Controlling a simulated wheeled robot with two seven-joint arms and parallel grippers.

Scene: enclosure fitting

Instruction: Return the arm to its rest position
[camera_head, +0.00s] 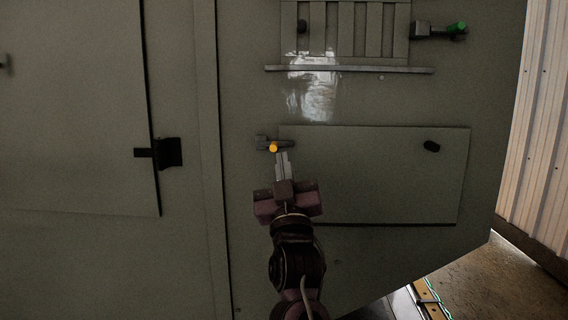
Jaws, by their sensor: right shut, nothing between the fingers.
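My right arm comes up from the bottom of the head view. My right gripper (282,160) is shut and empty. Its fingertips point up and lie just below a yellow-ended dark latch (273,147) at the upper left corner of a flat panel (390,180). I cannot tell whether the fingertips touch the latch. The gripper body hides the panel's lower left part. My left gripper is not in view.
The grey-green enclosure front (350,100) fills most of the view. A green-ended latch (455,28) sits beside a slatted vent (345,30), above a thin ledge (350,69). A black knob (432,146) sits on the panel. A black handle (168,152) is on the left door (70,110). Floor (495,285) shows at lower right.

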